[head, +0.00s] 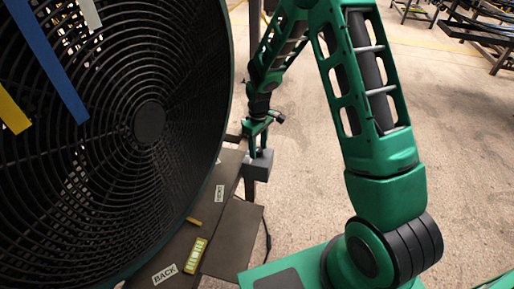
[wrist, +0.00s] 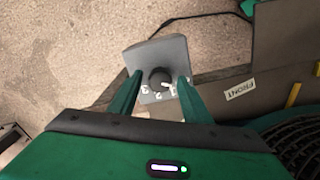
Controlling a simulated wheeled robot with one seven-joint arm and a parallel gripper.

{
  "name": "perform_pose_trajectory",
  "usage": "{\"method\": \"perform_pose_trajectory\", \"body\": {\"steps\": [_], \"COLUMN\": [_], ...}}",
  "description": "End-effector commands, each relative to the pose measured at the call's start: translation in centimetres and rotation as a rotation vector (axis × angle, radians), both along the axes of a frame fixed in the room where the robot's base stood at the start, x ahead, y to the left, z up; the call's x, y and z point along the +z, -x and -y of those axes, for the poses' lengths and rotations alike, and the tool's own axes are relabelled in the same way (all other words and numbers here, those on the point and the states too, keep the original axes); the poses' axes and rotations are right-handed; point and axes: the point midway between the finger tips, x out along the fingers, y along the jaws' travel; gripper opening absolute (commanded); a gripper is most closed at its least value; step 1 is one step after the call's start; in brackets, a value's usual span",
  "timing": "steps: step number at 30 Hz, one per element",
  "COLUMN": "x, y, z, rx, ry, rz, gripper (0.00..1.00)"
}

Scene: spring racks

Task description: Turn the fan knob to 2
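The fan knob (wrist: 158,76) is a small black dial on a grey box (wrist: 172,50). White numerals 3, 2 and 1 show around its near side in the wrist view. A white mark on the knob seems to point towards the 1. The grey box also shows in the head view (head: 258,167), by the large black fan (head: 150,123). My gripper (wrist: 160,77) is open, with one green finger on each side of the knob and gaps between. In the head view my gripper (head: 257,150) points down at the box, and the knob is hidden.
The fan fills the left, with blue, yellow and white strips on its grille. A FRONT label (wrist: 241,90) and a BACK label (head: 165,273) lie on the dark base. A cable (head: 267,236) hangs near the box.

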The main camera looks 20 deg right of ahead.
Motion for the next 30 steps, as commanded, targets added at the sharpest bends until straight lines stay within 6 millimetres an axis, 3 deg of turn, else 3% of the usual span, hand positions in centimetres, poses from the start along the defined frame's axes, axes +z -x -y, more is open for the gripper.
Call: {"method": "perform_pose_trajectory", "body": {"steps": [1,4,17,30], "x": [0.01,0.02,0.04,0.07], "y": [0.00,-0.01,-0.03,-0.07], "z": [0.00,0.01,0.08,0.03], "rx": [0.000,0.000,-0.069,-0.422], "ry": [0.000,0.000,0.001,0.000], "rz": [0.000,0.000,0.001,0.001], "gripper": [0.31,0.07,0.07,0.07]}}
